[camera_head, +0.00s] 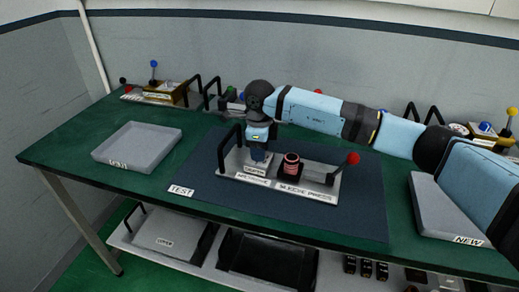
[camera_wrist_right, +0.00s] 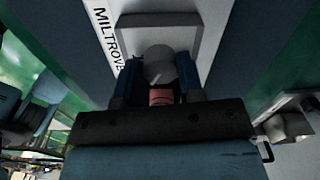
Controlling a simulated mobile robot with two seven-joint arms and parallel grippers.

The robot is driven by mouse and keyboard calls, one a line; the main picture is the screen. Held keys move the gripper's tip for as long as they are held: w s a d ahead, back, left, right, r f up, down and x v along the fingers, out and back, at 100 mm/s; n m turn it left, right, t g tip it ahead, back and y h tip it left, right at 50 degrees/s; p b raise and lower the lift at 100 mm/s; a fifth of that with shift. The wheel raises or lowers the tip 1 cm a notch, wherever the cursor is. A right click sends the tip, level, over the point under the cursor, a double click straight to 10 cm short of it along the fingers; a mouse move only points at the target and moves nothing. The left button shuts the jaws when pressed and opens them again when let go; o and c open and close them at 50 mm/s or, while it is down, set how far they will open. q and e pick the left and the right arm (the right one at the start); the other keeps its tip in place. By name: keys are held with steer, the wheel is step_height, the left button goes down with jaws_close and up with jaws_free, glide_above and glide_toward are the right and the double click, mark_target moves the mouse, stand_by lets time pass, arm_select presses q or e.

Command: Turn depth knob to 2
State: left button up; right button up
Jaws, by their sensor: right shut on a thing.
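The press (camera_head: 232,160) is a light grey plate labelled "SLEEVE PRESS" on a dark blue mat. In the head view my right gripper (camera_head: 259,154) points down over its left part, just behind a small label that seems to read "DEPTH". The wrist view shows a round grey knob (camera_wrist_right: 158,66) between the two dark fingers of my right gripper (camera_wrist_right: 157,80), which is shut on it. The knob's marks and setting cannot be read. In the head view the fingers hide the knob. My left gripper is not in view.
A dark handle (camera_head: 222,150) stands left of the gripper. A reddish ribbed sleeve (camera_head: 291,162) and a red-balled lever (camera_head: 352,159) stand to its right. An empty grey tray (camera_head: 137,146) lies at the left; a tray marked "NEW" (camera_head: 437,217) lies at the right.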

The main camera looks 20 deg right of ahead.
steer(key=o, duration=0.9)
steer(key=shift+o, duration=0.2)
step_height(320, 180, up, 14)
steer(key=shift+f, duration=0.1)
